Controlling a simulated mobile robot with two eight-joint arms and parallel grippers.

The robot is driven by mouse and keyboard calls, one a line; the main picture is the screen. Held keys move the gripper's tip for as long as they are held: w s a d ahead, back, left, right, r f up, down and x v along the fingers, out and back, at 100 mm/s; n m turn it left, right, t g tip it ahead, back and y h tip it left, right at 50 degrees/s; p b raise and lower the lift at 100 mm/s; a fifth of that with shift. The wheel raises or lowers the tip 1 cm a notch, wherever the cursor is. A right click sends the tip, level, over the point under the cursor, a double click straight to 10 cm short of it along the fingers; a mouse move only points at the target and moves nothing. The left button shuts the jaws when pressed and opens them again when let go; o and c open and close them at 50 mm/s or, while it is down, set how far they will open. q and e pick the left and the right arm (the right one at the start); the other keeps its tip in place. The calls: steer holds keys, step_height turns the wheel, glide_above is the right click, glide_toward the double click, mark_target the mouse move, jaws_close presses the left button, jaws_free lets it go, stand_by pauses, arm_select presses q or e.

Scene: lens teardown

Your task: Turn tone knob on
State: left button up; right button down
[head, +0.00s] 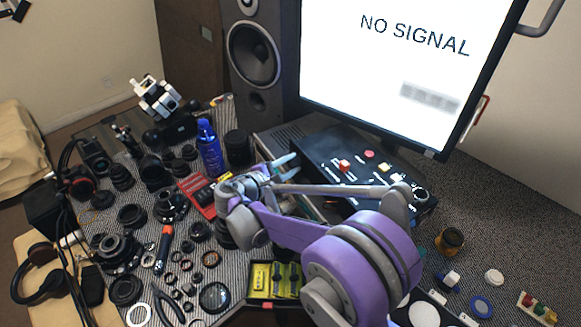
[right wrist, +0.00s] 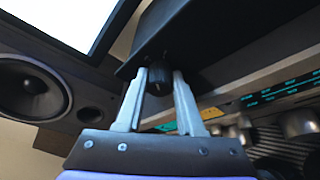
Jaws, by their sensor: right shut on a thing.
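My right gripper (head: 292,169) reaches across the bench to the front left side of the black control box (head: 345,160). In the right wrist view its two grey fingers (right wrist: 158,92) are closed around a small dark round knob (right wrist: 158,72), which I take to be the tone knob. The knob sits below the edge of the black box, and I cannot read any label on it. In the head view the knob is hidden.
A receiver (right wrist: 280,93) with a green display and silver knobs shows at the right in the wrist view. A monitor (head: 400,60) and a speaker (head: 253,60) stand behind. A blue bottle (head: 209,150) and several lens parts crowd the left of the bench.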

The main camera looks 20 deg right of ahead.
steer(key=shift+f+m+t+h+b, duration=0.1)
steer(key=shift+m+t+h+b, duration=0.3)
steer(key=shift+m, duration=0.5)
steer(key=shift+f+m+t+h+b, duration=0.1)
steer(key=shift+m+t+b, duration=0.2)
steer(key=shift+m+b, duration=0.45)
steer(key=shift+m, duration=0.25)
steer(key=c, duration=0.5)
jaws_free()
steer(key=shift+s, duration=0.1)
steer(key=v, duration=1)
steer(key=shift+s+a, duration=0.25)
steer(key=shift+a, duration=0.1)
